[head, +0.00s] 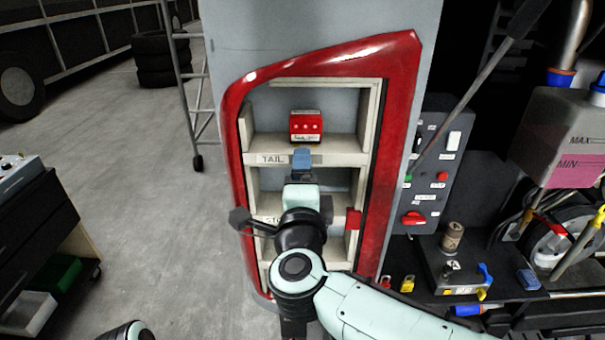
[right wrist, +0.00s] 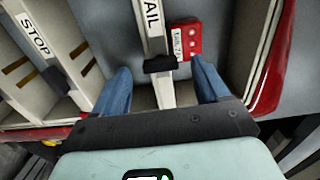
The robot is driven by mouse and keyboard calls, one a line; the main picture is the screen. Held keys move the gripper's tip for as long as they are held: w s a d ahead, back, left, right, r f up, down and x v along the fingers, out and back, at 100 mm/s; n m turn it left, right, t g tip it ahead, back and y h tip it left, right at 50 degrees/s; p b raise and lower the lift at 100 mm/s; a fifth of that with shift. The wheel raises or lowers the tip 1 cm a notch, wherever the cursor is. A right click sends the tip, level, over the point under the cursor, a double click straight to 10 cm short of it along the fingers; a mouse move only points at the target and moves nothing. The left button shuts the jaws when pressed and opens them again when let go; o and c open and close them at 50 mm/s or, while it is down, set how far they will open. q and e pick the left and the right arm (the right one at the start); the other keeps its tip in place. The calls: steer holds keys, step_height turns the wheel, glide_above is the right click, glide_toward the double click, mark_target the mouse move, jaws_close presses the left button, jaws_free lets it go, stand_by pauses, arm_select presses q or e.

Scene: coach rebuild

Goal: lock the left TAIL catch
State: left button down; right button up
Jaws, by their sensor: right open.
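A red lamp unit (head: 306,127) with a white label stands in the upper compartment, above the shelf edge marked TAIL (head: 271,159). It also shows in the right wrist view (right wrist: 187,40). A small black catch-like piece (right wrist: 160,63) sits across the TAIL shelf edge. My right gripper (head: 302,158) is at this shelf edge, right of the TAIL label. In the right wrist view, its blue fingers (right wrist: 161,68) are open on either side of the black piece, with nothing gripped. In the head view the gripper mostly hides that piece. My left gripper is not in view.
The red-framed cabinet (head: 398,140) has lower compartments, one marked STOP (right wrist: 36,36), partly behind my right arm. A red block (head: 353,219) sits at its lower right. A switch panel (head: 432,150) and cluttered bench stand right. Open floor (head: 150,200) lies left.

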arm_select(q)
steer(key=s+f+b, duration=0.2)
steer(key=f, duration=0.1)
arm_select(e)
steer(key=s, duration=1.1)
